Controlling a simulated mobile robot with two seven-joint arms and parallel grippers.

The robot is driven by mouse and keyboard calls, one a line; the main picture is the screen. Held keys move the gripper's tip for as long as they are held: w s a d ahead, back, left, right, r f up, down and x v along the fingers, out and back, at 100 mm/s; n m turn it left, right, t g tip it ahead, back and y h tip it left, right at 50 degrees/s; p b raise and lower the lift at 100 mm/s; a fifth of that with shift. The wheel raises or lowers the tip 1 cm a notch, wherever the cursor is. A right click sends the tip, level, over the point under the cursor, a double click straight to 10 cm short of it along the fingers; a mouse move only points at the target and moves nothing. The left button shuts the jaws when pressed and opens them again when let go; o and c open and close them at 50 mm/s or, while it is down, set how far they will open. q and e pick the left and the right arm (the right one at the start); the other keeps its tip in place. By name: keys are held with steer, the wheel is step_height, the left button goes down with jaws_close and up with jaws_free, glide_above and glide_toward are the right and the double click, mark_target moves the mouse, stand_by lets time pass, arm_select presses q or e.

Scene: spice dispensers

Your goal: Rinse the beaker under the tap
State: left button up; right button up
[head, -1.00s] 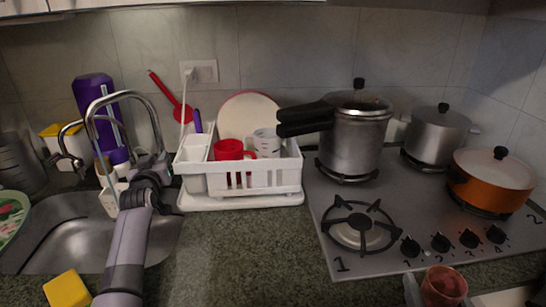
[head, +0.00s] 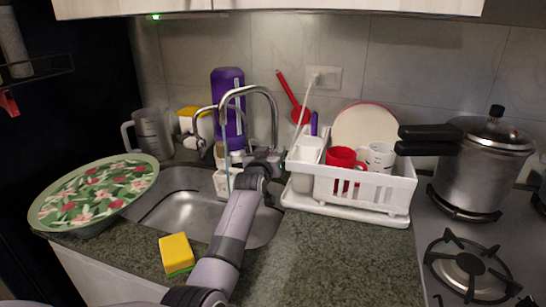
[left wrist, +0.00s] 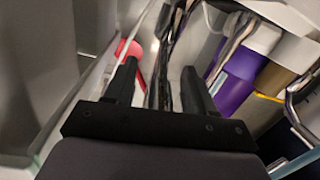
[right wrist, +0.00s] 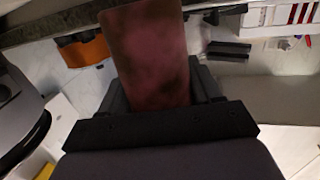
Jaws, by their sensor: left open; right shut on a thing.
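The metal tap (head: 275,112) arches over the sink (head: 185,207). A thin pale bluish strand, which looks like running water, drops from its spout. My left gripper (head: 265,160) is at the tap's base, its fingers open. In the left wrist view, shiny metal of the tap shows beyond and between the open fingers (left wrist: 160,85). My right gripper (right wrist: 165,100) is shut on a reddish-brown, stained beaker (right wrist: 148,50), seen in the right wrist view. The beaker and right gripper are outside the head view.
A patterned green bowl (head: 95,195) stands left of the sink and a yellow sponge (head: 176,250) in front. A clear jug (head: 150,132) and purple bottle (head: 228,100) stand behind. A white dish rack (head: 365,190) is right of the tap. The counter before the rack is clear.

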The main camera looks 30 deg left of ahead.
arm_select(q)
steer(key=f+v, duration=0.1)
steer(key=v, duration=1.1)
steer(key=shift+r, duration=0.4)
